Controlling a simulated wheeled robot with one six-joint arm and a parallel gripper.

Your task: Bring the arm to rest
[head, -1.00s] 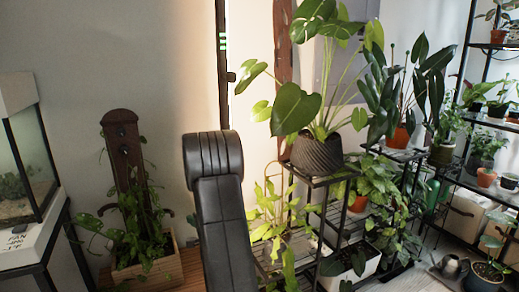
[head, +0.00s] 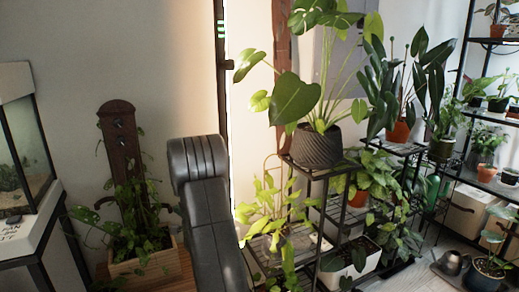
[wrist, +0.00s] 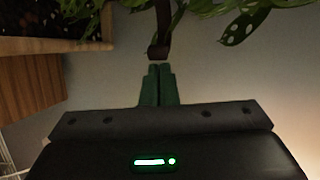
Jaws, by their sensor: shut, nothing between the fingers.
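My gripper (wrist: 158,84) shows in the wrist view with its two green fingers together and nothing between them. A dark brown upright piece (wrist: 162,28) with a blunt end stands just beyond the fingertips in that view; I cannot tell whether they touch. In the head view my black arm rises in the lower middle, and the gripper itself is not visible there.
A wooden planter box (head: 145,265) with a climbing plant stands left of my arm. A glass tank (head: 25,150) is at the far left. A dark pot (head: 317,146) with a large-leaved plant tops a black metal stand (head: 318,172) right of my arm.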

